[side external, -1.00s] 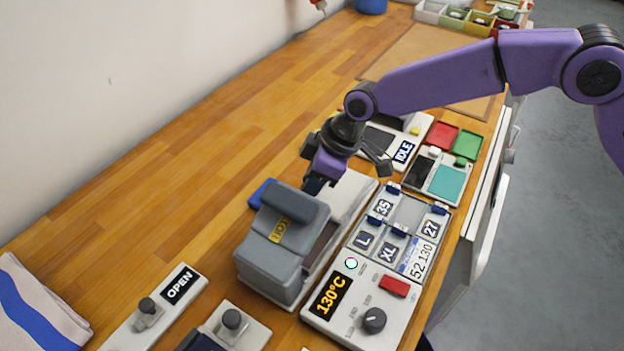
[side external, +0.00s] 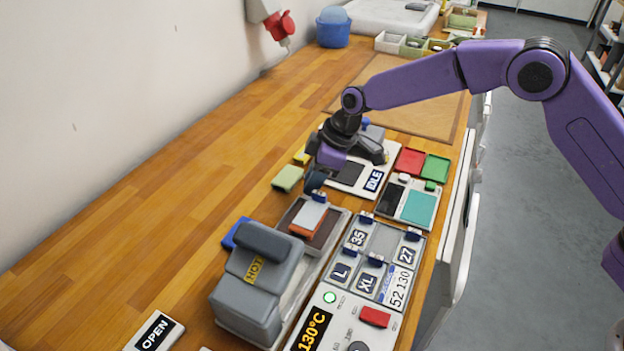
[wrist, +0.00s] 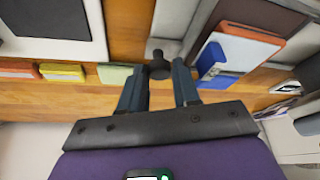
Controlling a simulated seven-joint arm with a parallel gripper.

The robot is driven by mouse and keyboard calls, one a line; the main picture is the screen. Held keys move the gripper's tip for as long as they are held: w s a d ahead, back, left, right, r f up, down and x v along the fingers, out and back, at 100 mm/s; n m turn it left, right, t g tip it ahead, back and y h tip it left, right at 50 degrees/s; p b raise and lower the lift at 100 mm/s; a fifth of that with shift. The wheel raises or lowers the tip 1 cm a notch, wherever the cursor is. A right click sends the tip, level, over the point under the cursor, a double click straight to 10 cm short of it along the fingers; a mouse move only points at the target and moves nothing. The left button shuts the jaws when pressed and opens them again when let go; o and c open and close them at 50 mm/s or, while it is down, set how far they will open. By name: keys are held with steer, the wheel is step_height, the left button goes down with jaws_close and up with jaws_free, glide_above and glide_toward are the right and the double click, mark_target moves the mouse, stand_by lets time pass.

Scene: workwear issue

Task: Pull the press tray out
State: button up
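The grey press (side external: 232,311) with the HOT label stands at the bottom middle of the side external view. Its tray, with a dark brown plate (side external: 326,232), sticks out on the side toward my gripper. A white and orange piece (side external: 309,217) with a blue tab lies on the plate; it also shows in the wrist view (wrist: 240,48). My gripper (side external: 317,181) is at the tray's outer end.
The control panel (side external: 341,308) reading 130°C and a rack of lettered tiles (side external: 377,243) stand right of the press. The IDLE unit (side external: 350,187) and coloured pads lie close behind my gripper. The wood counter at left is free.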

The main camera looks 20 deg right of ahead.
stand_by(0.3)
steer(key=v, duration=1.7)
steer(key=shift+r, duration=0.2)
steer(key=s+d+f+h, duration=0.1)
steer(key=s+d+f, duration=0.1)
steer(key=s+d, duration=0.5)
steer(key=s+d+f+g+h, duration=0.1)
steer(key=s+d, duration=0.7)
steer(key=s, duration=0.8)
steer(key=s+d+f+h, duration=0.1)
steer(key=s+d+f, duration=0.3)
steer(key=s+d, duration=0.4)
steer(key=s, duration=0.4)
steer(key=shift+s+m+g+h, duration=0.25)
steer(key=shift+m+g+h, duration=0.05)
steer(key=shift+m+h, duration=0.1)
